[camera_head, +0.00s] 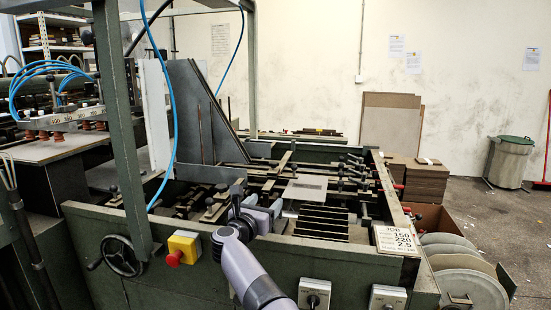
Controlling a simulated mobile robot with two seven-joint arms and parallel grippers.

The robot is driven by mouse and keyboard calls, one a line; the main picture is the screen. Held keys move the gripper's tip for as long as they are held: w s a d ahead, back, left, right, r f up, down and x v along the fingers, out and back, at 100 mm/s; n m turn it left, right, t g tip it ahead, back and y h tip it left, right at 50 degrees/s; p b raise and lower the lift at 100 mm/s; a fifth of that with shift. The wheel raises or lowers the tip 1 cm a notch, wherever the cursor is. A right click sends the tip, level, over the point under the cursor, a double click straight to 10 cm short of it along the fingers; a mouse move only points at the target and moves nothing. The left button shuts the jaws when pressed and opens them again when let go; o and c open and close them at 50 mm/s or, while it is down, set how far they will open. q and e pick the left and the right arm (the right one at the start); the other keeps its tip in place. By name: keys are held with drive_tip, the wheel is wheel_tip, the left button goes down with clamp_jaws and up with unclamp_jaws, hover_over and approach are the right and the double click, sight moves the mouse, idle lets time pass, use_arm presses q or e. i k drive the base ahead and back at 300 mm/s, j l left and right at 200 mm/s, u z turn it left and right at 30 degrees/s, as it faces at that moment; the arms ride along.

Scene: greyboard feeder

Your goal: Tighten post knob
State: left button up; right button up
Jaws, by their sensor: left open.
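My left gripper (270,208) is open over the front part of the green feeder machine (330,257); its arm rises from the bottom middle. Small dark knobs on posts stand in the machine bed just left of the gripper, one of them here (222,188) and another slightly lower (209,203). I cannot tell which one is the post knob. The gripper partly hides the bed behind it, and I cannot see whether its fingers touch anything. My right gripper is not in view.
A green upright (122,130) and a blue air hose (174,110) stand left of the gripper. A tall grey plate (195,110) rises behind. A yellow box with a red button (184,247) and a handwheel (121,256) are on the front. A job sign (396,240) is at right.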

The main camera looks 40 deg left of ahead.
sight(273, 164)
drive_tip(key=i+j, duration=0.7)
drive_tip(key=j, duration=0.25)
